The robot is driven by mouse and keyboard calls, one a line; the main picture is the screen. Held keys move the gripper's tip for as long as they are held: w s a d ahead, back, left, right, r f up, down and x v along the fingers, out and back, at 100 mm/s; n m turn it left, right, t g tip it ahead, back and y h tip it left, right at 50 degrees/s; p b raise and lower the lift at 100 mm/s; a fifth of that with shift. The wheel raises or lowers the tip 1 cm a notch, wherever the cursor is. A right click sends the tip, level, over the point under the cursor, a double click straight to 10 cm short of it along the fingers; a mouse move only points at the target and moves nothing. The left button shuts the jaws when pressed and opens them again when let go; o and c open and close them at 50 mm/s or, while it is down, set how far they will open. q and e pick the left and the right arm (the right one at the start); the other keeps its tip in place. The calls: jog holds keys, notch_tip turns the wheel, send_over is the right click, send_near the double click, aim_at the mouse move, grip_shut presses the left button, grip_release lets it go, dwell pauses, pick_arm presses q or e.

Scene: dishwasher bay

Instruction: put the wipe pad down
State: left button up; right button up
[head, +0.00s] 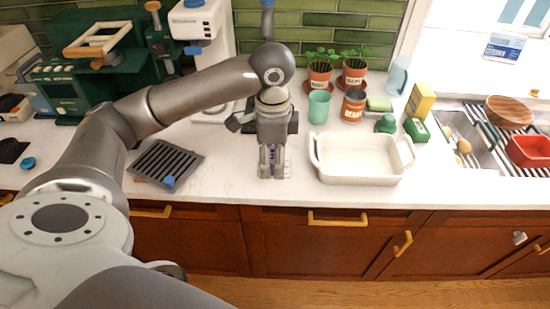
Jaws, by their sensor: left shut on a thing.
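My left gripper (273,172) points straight down over the white counter (230,185), left of the white baking dish. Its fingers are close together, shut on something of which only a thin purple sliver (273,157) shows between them. This is probably the wipe pad; the fingers hide most of it, so its shape is not clear. The fingertips are at or just above the counter near its front edge; I cannot tell whether they touch it. My right gripper is not in view.
A white baking dish (360,176) stands close right of the gripper. A dark slotted grate (160,164) lies to the left, with bare counter between. Behind are a green cup (319,108), a can (353,107) and potted plants (319,78). The sink (468,135) is at right.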

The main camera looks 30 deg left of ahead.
pick_arm(q)
jog(key=w+a+f, duration=0.1)
jog(key=w+f, duration=0.1)
jog(key=w, duration=0.1)
jog(key=w+a+f+p, duration=0.1)
jog(key=w+a+f, duration=0.1)
jog(key=f, duration=0.1)
jog(key=w+a+f+p, duration=0.1)
jog(key=w+a+f, duration=0.1)
jog(key=w+f, duration=0.1)
jog(key=shift+w+a, duration=0.15)
jog(key=shift+w, duration=0.2)
notch_tip(320, 180, down, 3)
jog(key=shift+w+a+r+p, duration=0.1)
jog(key=shift+w+r+p, duration=0.05)
jog(key=shift+p, duration=0.65)
jog(key=shift+f, duration=0.45)
jog(key=shift+f, duration=0.1)
jog(key=o, duration=0.9)
notch_tip(320, 180, up, 12)
jog(key=b, duration=0.3)
jog(key=shift+r, duration=0.2)
